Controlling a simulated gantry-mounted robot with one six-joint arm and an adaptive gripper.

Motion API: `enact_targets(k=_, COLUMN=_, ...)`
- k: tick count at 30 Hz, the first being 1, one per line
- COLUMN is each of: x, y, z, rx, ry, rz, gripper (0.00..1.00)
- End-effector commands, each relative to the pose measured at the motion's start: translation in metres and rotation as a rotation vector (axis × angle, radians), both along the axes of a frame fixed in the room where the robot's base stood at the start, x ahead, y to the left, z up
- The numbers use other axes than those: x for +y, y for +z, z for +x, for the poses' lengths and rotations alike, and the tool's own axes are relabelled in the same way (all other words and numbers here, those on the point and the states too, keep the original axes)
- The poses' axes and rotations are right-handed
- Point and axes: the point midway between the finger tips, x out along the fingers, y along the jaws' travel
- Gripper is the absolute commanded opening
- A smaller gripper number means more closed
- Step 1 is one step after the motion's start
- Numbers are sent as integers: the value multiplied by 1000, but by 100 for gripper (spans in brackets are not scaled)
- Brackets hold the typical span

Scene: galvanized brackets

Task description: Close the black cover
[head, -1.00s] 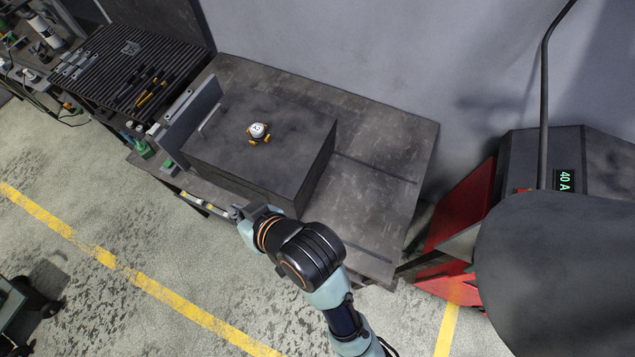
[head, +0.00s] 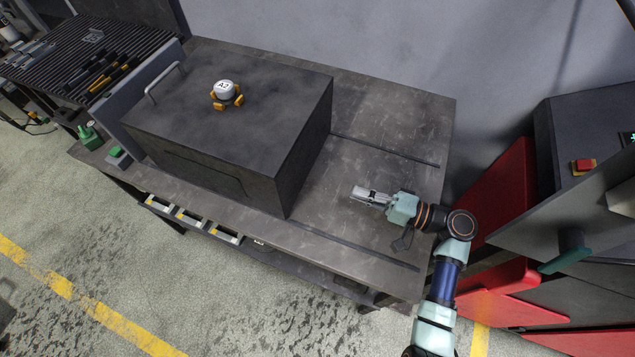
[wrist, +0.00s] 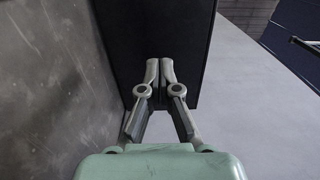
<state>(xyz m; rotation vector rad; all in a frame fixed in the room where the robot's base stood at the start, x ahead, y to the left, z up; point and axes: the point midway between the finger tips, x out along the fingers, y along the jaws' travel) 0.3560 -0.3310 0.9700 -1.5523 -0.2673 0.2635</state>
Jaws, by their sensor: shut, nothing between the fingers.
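The black cover (head: 260,115) is a large dark box shape standing on the left part of the workbench, with a metal bar handle (head: 165,82) at its left end. My gripper (head: 355,192) is over the bare bench to the right of the cover, with its fingers pointing left towards the cover's right side. The fingers are shut and empty, with a clear gap to the cover in the head view. In the wrist view the shut fingertips (wrist: 159,66) show in front of the cover's dark side (wrist: 185,30). The inside of the cover is hidden.
A white and orange object (head: 225,92) sits on top of the cover. A grey upright plate (head: 125,95) stands at its left end. Two dark rail lines (head: 385,149) run along the bench (head: 400,110). A red and black machine (head: 500,210) stands to the right.

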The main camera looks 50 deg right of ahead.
Motion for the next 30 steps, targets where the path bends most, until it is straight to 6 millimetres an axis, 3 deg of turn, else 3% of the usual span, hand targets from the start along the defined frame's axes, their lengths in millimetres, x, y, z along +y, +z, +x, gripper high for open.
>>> enact_targets(k=5, x=10, y=0, z=22, rx=1, ry=6, rz=-1, gripper=0)
enact_targets(k=18, x=40, y=-1, z=109, rx=1, ry=5, rz=-3, gripper=0)
enact_targets(k=24, x=46, y=-1, z=128, rx=2, ry=3, rz=-2, gripper=0)
enact_targets(k=30, x=47, y=0, z=131, rx=2, ry=2, rz=-2, gripper=0)
